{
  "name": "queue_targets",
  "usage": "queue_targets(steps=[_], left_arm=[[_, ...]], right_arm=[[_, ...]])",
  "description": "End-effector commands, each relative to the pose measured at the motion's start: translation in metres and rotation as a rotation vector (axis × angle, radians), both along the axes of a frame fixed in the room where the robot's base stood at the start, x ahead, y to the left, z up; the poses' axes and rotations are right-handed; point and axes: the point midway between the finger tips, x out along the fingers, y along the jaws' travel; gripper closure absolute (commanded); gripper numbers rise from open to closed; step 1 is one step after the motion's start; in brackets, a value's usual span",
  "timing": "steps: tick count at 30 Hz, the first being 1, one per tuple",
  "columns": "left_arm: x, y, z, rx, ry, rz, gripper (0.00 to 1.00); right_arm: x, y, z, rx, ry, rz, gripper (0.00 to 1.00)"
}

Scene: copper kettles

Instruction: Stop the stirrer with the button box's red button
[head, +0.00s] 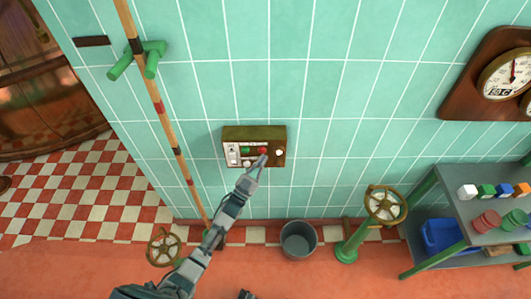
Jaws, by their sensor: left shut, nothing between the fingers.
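The button box (255,134) is a brown box on the green tiled wall, near the middle of the head view. Its front has a white label at the left, a green button (245,151), a red button (262,149) and a white knob or button (280,153) at the right. My left arm reaches up from the bottom left. My left gripper (263,160) is shut and empty, with its tips at the red button's lower edge. I cannot tell whether they touch it. My right gripper does not show clearly.
A wooden pole (159,106) with a green bracket (152,57) stands left of the box. Below are a grey bucket (299,240) and brass handwheels (385,204). A grey shelf (462,181) with coloured blocks is at the right. A small dark part shows at the bottom edge.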

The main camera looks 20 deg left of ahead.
Motion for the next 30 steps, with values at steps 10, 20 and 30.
queue_targets(steps=[10,20,30], left_arm=[[0.0,-0.009,0.002,0.009,0.0,-0.001,1.0],[0.0,-0.006,0.001,0.007,0.0,0.0,1.0],[0.0,-0.003,0.0,0.004,0.0,0.0,1.0]], right_arm=[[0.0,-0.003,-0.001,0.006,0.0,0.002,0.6],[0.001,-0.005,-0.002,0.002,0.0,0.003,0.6],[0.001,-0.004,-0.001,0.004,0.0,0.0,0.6]])
